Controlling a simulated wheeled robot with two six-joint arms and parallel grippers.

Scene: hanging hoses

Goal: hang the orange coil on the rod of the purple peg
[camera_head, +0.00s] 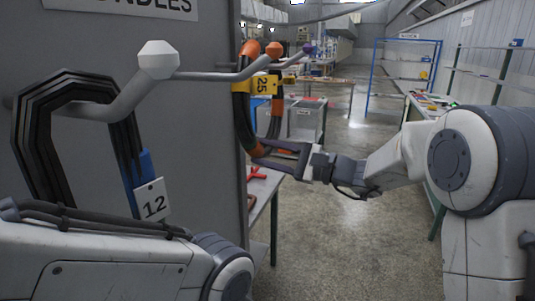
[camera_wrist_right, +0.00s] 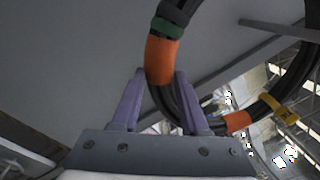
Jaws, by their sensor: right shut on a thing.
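The orange coil (camera_head: 240,118) is a black hose ring with orange bands and a yellow tag marked 25. It hangs upright beside the grey panel; it also shows in the right wrist view (camera_wrist_right: 184,20). My right gripper (camera_head: 262,152) is shut on its lower part, with the hose between the fingers in the wrist view (camera_wrist_right: 158,98). The purple peg (camera_head: 308,49) shows its small purple tip behind and right of the coil; its rod is partly hidden. Whether any rod passes through the coil I cannot tell. My left gripper is out of view.
A peg with a white knob (camera_head: 158,60) carries a black coil (camera_head: 40,150) tagged 12. An orange-knobbed peg (camera_head: 274,50) is close to the orange coil. A table (camera_head: 262,190) stands below. Open floor lies right of the panel.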

